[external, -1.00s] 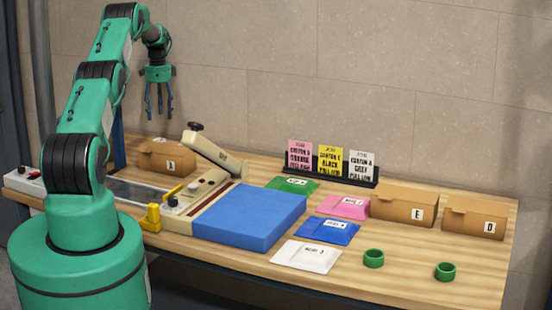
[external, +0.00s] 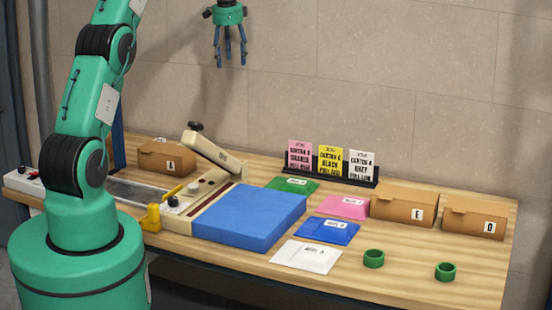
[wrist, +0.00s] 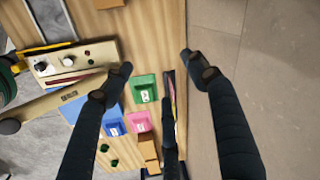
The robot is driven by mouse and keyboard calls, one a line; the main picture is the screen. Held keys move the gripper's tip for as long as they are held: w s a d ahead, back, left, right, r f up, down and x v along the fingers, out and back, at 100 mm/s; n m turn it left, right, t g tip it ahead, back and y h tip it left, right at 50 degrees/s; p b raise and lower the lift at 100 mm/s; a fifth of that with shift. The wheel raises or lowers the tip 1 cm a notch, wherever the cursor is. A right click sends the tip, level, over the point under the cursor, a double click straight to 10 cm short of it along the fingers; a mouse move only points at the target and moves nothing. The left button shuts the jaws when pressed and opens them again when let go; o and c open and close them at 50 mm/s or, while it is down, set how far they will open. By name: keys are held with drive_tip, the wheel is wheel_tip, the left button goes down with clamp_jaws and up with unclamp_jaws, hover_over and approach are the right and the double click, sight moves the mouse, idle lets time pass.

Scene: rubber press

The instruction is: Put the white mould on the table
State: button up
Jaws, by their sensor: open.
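The white mould (external: 305,256) lies flat on the wooden table (external: 330,275) near its front edge, in front of the blue mould (external: 327,230) and right of the big blue pad (external: 250,217). A dark label is on its top. My gripper (external: 230,62) is high above the back of the table, against the wall, with its fingers pointing down. It is open and empty, far from the white mould. In the wrist view my gripper's fingers (wrist: 165,85) are spread over the table's back edge. I cannot make out the white mould clearly there.
A green mould (external: 292,185) and a pink mould (external: 343,206) lie behind. A press with a raised arm (external: 215,152) stands left of the pad. Cards in a rack (external: 331,162), cartons (external: 404,207) and green rings (external: 373,259) occupy the right side.

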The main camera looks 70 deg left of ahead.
drive_tip(key=w+d+r+t, duration=0.1)
drive_tip(key=d+r, duration=0.3)
drive_tip(key=d, duration=0.6)
drive_tip(key=d+r, duration=0.5)
drive_tip(key=d, duration=0.5)
drive_tip(key=w+d+r+t, duration=0.1)
drive_tip(key=d+r, duration=0.3)
drive_tip(key=d, duration=0.6)
drive_tip(key=s+d+r, duration=0.1)
drive_tip(key=s+d, duration=0.2)
drive_tip(key=d, duration=0.3)
drive_tip(key=s+d+r+n, duration=0.1)
drive_tip(key=s+d, duration=0.2)
drive_tip(key=d, duration=0.3)
drive_tip(key=s+d+r, duration=0.1)
drive_tip(key=s+d, duration=0.1)
drive_tip(key=d, duration=0.4)
drive_tip(key=s+d+f+t, duration=0.1)
drive_tip(key=s+d+f, duration=0.2)
drive_tip(key=s+d, duration=0.6)
drive_tip(key=s+d+f+t+h, duration=0.1)
drive_tip(key=s+d+f, duration=0.3)
drive_tip(key=s+d, duration=0.5)
drive_tip(key=shift+s+d+n+t, duration=0.2)
drive_tip(key=shift+s+n+t, duration=0.15)
drive_tip(key=shift+s, duration=0.45)
wheel_tip(320, 180, down, 9)
drive_tip(key=b, duration=0.9)
